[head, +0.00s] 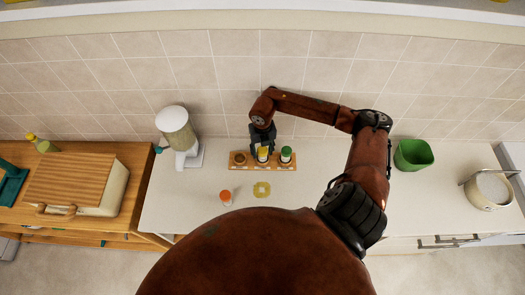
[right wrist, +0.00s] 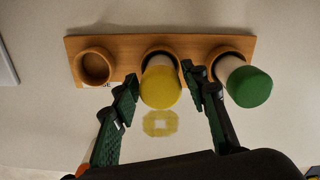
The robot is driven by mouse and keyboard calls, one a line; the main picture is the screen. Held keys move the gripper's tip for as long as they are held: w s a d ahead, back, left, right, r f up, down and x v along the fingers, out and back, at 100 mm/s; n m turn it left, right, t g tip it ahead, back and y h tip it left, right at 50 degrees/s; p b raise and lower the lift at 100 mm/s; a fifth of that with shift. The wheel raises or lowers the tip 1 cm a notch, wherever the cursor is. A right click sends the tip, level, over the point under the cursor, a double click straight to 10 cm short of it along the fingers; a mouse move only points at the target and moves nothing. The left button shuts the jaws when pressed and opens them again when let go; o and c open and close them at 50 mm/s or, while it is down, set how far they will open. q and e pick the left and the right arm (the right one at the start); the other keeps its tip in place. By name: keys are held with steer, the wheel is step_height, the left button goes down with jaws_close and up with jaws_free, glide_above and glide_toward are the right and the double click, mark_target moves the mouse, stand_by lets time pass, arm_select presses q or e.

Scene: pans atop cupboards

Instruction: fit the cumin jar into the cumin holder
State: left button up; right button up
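A jar with a yellow lid (head: 263,153), which I take for the cumin jar, stands in the middle hole of a wooden rack (head: 251,167). The yellow lid also shows in the right wrist view (right wrist: 160,88). My right gripper (right wrist: 160,82) has one finger on each side of this jar, with narrow gaps that look clear of it. In the head view the right gripper (head: 262,146) reaches down at the rack from behind. The rack's left hole (right wrist: 95,67) is empty. Holder labels are mostly hidden or unreadable. My left gripper is out of view.
A green-lidded jar (head: 286,154) is in the right hole. An orange-lidded jar (head: 226,197) and a yellow pad (head: 262,189) are on the counter in front. A dispenser (head: 180,134) stands left; a green container (head: 413,154) and a pot (head: 489,190) stand right.

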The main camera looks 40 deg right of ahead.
steer(key=shift+o, duration=0.8)
steer(key=shift+r, duration=0.1)
step_height(320, 180, up, 12)
stand_by(0.4)
